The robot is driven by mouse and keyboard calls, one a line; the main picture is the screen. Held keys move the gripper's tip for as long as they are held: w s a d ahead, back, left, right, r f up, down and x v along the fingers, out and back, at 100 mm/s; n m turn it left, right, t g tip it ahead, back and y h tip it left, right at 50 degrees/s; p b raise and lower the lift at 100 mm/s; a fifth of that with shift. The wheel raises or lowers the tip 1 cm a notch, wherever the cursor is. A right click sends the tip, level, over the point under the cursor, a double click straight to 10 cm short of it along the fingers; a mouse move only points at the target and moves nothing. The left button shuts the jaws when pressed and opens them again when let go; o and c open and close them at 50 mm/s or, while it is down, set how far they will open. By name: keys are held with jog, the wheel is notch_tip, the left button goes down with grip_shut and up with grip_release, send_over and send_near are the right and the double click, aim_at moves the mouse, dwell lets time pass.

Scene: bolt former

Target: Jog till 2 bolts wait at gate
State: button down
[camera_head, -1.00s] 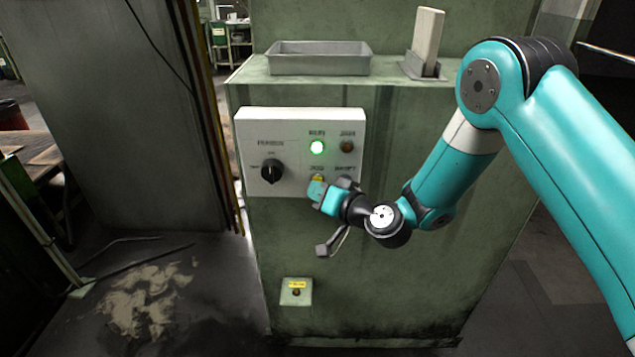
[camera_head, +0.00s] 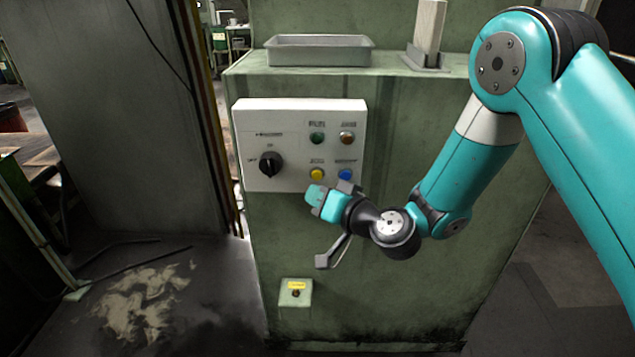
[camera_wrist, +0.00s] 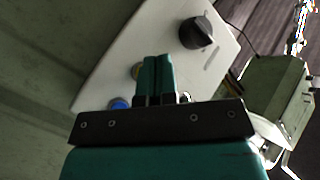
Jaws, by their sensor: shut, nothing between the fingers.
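The white control panel (camera_head: 300,110) on the green machine carries a black rotary knob (camera_head: 271,164), a dark green lamp (camera_head: 317,139), an amber-brown lamp (camera_head: 347,138), a yellow button (camera_head: 317,174) and a blue button (camera_head: 345,174). My gripper (camera_head: 314,196) is shut and empty, just below the yellow button in the head view. In the wrist view my gripper (camera_wrist: 157,62) points at the panel (camera_wrist: 160,35), with the yellow button (camera_wrist: 135,71) partly hidden beside the fingers and the blue button (camera_wrist: 119,104) near them. No bolts or gate are visible.
A grey metal tray (camera_head: 320,41) and an upright pale block in a holder (camera_head: 428,62) stand on the machine's top. A bent lever (camera_head: 333,252) sticks out below my gripper. A small yellow-labelled box (camera_head: 296,293) is low on the machine front.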

jog(key=s+b, duration=0.1)
jog(key=s, duration=0.2)
jog(key=shift+b, duration=0.35)
jog(key=shift+r, duration=0.1)
